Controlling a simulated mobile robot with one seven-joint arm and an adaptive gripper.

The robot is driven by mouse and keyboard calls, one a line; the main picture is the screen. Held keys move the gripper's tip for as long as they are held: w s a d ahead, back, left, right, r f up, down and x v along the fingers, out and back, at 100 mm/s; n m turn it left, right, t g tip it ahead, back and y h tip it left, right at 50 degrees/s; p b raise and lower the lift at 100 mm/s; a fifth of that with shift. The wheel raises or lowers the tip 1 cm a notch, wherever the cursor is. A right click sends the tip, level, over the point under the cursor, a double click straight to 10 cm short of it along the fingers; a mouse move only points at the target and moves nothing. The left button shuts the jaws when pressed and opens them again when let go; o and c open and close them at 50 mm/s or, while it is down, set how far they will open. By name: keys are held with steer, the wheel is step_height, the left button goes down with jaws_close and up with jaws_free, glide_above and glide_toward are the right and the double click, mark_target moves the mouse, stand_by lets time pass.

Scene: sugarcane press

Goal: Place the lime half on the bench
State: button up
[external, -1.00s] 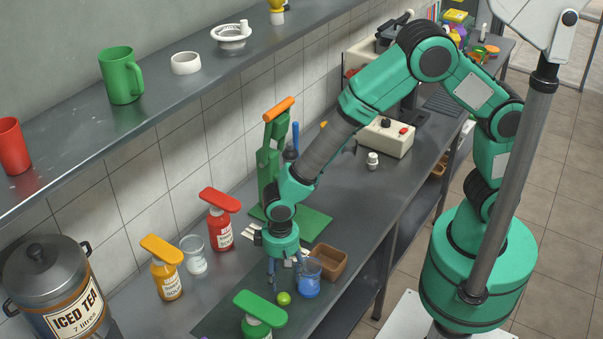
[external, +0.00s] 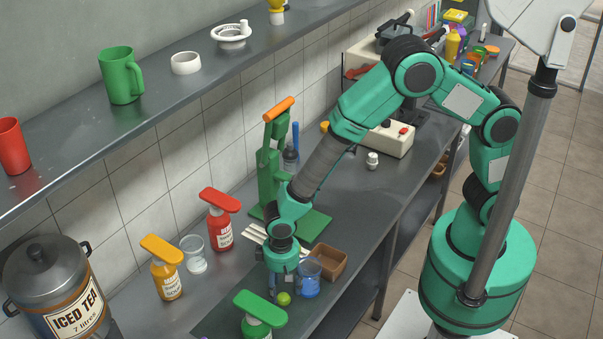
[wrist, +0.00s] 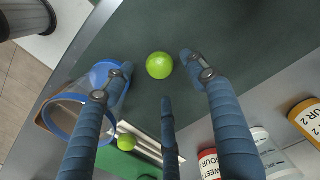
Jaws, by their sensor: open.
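A round, bright green lime (external: 284,298) rests on the dark green mat (external: 222,315) on the grey bench (external: 345,225). In the wrist view the lime (wrist: 159,66) lies between my spread blue fingertips; I cannot tell whether it is a half. My gripper (external: 279,291) points down right over it, open and empty. In the wrist view my gripper (wrist: 157,76) shows three fingers around the lime, with no clear contact. A second small green round thing (wrist: 127,142) shows lower in the wrist view.
A green press (external: 268,180) is behind. A green-topped bottle (external: 259,310) is in front; red (external: 220,225) and yellow (external: 164,270) bottles stand left.

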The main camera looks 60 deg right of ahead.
mark_target(283, 296)
steer(key=shift+f+b, duration=0.35)
steer(key=shift+f, duration=1.5)
steer(key=c, duration=1.1)
steer(key=shift+r, duration=0.2)
step_height(283, 296, up, 10)
steer(key=shift+f+p, duration=0.15)
steer(key=shift+p, duration=0.75)
